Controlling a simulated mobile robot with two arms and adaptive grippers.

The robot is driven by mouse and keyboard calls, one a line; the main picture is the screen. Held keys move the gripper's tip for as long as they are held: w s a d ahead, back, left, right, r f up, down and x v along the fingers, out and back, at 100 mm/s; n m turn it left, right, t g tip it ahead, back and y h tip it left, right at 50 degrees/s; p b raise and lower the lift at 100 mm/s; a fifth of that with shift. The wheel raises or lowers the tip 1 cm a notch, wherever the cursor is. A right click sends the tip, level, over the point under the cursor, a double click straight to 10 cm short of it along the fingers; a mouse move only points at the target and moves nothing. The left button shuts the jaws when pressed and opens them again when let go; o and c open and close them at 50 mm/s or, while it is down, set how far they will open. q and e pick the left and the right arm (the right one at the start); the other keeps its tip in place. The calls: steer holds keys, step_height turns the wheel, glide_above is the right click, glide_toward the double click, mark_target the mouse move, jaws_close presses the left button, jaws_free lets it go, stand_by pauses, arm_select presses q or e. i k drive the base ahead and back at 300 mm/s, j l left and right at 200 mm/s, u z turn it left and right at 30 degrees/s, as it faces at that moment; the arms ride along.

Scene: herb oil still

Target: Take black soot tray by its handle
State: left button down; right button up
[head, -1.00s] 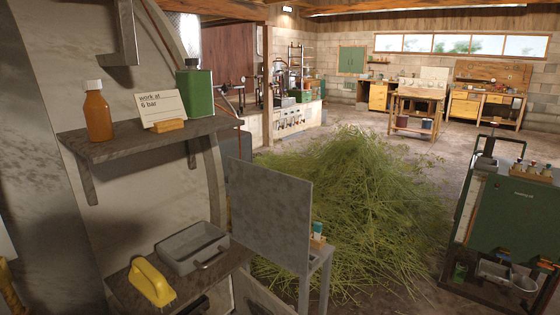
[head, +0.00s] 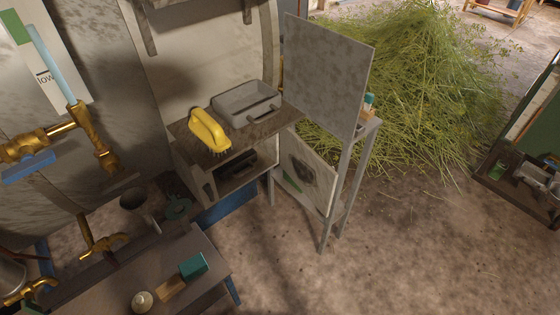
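A dark, black-looking tray (head: 238,168) sits in the open compartment under the shelf, left of centre. It is in shadow and partly hidden by the shelf above, so its handle is hard to make out. A grey metal tray (head: 246,104) with a small front handle stands on the shelf top (head: 238,137). A yellow brush (head: 208,132) lies to its left, bristles down. Neither of my grippers shows in the head view.
A grey upright panel (head: 328,75) on a thin-legged stand is right of the shelf. A low table (head: 140,285) with a green block (head: 193,266) and brass taps (head: 95,240) are at lower left. The floor (head: 400,250) in front is clear; a herb heap (head: 425,85) lies behind.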

mark_target(229, 169)
steer(key=i+l+u, duration=0.15)
steer(key=u, duration=0.25)
steer(key=i+l+u, duration=0.1)
steer(key=l+u, duration=0.15)
steer(key=u, duration=0.15)
steer(key=i+l+u, duration=0.1)
steer(key=l+u, duration=0.15)
steer(key=u, duration=0.15)
steer(key=l+u, duration=0.7)
steer(key=l, duration=1.75)
